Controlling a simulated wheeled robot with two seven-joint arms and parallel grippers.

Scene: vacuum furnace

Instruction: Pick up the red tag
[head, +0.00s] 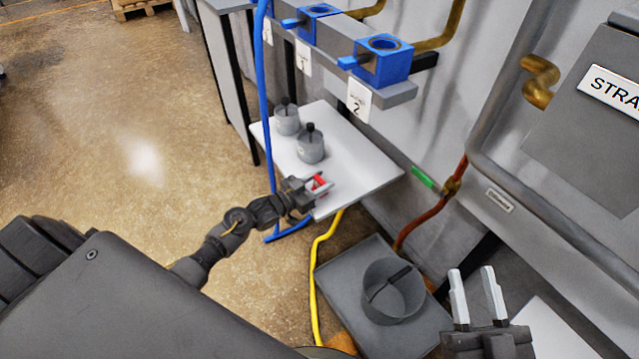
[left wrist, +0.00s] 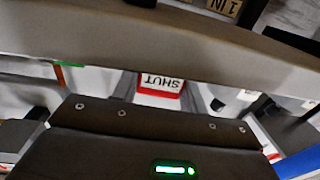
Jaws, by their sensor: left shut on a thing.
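The red tag (head: 319,181) is at my left gripper (head: 314,189), near the front edge of the white table. My left gripper is shut on it. In the left wrist view the tag (left wrist: 161,84) shows red and white with the word SHUT upside down, between the finger shapes. Part of the tag is hidden by the gripper. I cannot tell if the tag touches the table. My right gripper (head: 475,300) is at the lower right, fingers apart and empty.
A blue hose (head: 264,100) hangs close to my left arm. A grey bucket (head: 390,300) stands on a tray below. Open floor lies left.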

